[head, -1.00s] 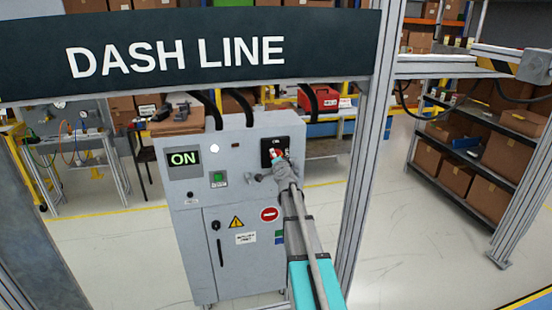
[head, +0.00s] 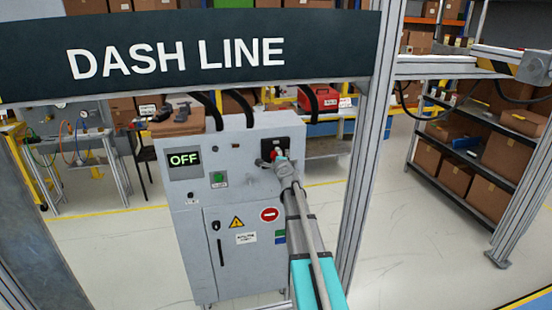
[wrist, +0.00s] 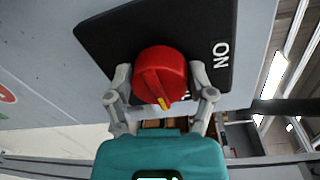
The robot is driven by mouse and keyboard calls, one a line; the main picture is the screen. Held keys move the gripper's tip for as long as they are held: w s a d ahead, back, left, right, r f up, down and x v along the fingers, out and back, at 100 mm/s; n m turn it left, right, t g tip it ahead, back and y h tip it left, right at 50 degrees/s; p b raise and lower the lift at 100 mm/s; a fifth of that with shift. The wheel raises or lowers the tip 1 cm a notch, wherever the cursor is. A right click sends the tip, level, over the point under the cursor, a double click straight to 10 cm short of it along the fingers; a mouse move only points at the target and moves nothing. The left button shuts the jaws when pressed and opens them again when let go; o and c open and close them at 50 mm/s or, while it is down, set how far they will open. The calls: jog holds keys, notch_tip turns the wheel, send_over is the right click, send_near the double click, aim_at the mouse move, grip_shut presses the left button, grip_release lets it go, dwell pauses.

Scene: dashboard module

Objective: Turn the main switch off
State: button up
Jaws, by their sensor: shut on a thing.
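The main switch is a red rotary knob (wrist: 158,76) with a yellow pointer mark on a black plate (wrist: 110,32). In the wrist view "ON" is printed at the right of the plate, and the yellow mark points down, away from it. My gripper (wrist: 160,98) has one finger on each side of the knob and is shut on it. In the head view my gripper (head: 277,160) is at the black plate on the cabinet's upper right and partly hides the knob. The cabinet's display (head: 184,159) reads "OFF" in green.
The grey cabinet (head: 205,200) also carries a green button (head: 218,178) and a door with warning signs. A "DASH LINE" sign (head: 180,50) on a metal frame crosses the foreground. A frame post (head: 366,160) stands just right of my arm.

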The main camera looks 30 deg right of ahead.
jog(key=shift+w+d, duration=0.1)
dwell(0.3)
jog(key=o, duration=1.1)
jog(key=shift+n, duration=0.3)
jog(key=n, duration=0.3)
jog(key=shift+f+n+h, duration=0.15)
jog(key=shift+n+h, duration=0.15)
jog(key=n+b, duration=0.1)
jog(key=n, duration=0.3)
jog(key=shift+f, duration=0.15)
jog(key=shift+f+n+h+b, duration=0.1)
jog(key=shift+n+h+b, duration=0.25)
jog(key=shift+n, duration=2.25)
jog(key=shift+n, duration=1.9)
